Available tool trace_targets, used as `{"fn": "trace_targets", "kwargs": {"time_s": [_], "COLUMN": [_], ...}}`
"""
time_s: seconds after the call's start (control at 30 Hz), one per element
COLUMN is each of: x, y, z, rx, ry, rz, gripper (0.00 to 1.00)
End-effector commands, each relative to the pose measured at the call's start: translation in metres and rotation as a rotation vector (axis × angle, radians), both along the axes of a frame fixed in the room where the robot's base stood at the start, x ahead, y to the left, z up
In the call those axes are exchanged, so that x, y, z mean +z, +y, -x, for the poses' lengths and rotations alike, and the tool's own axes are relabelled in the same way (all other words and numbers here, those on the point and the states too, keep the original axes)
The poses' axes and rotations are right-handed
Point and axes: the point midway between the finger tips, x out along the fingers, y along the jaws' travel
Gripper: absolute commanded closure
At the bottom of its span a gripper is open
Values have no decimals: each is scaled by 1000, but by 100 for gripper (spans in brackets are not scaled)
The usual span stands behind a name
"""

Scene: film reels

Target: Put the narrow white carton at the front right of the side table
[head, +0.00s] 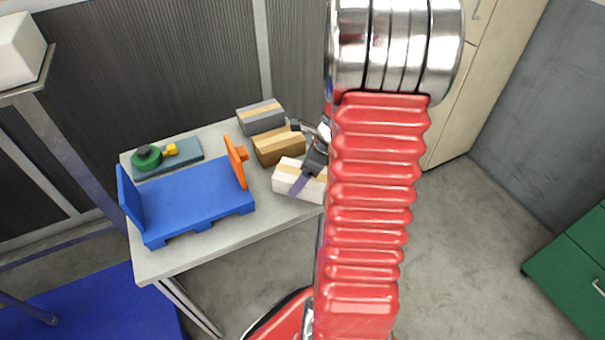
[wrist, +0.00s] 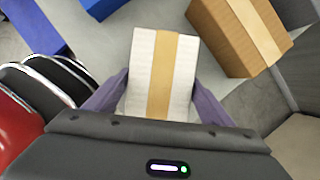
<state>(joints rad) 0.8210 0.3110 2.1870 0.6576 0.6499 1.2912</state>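The narrow white carton (head: 285,183), with a tan stripe along its top, is at the front right of the side table (head: 170,262). It appears to be at the table's surface, but I cannot tell whether its base touches. My gripper (head: 304,178) is over it, with one purple finger along its near side. In the wrist view, the white carton (wrist: 142,65) lies between the two fingers of my gripper (wrist: 161,85). Both fingers lie close against its sides, so the gripper looks shut on it. My arm hides the carton's right end and part of the table.
A brown carton (head: 279,150) stands just behind the white one, and a grey carton (head: 261,121) behind that. A blue stand (head: 195,205) with an orange end piece (head: 238,165) is to the left. A green reel (head: 146,158) lies on a teal board (head: 185,152) at the back left.

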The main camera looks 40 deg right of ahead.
Motion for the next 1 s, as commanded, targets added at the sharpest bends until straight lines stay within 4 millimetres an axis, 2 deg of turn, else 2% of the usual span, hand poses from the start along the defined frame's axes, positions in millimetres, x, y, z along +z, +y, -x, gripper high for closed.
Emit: {"fn": "trace_targets", "kwargs": {"time_s": [0.17,0.57,0.77,1.0], "x": [0,6,26,62], "y": [0,-1,-5,-13], "z": [0,1,8,21], "rx": [0,-1,-1,-1], "ry": [0,-2,-4,-3], "rz": [0,1,3,4], "gripper": [12,11,11,11]}}
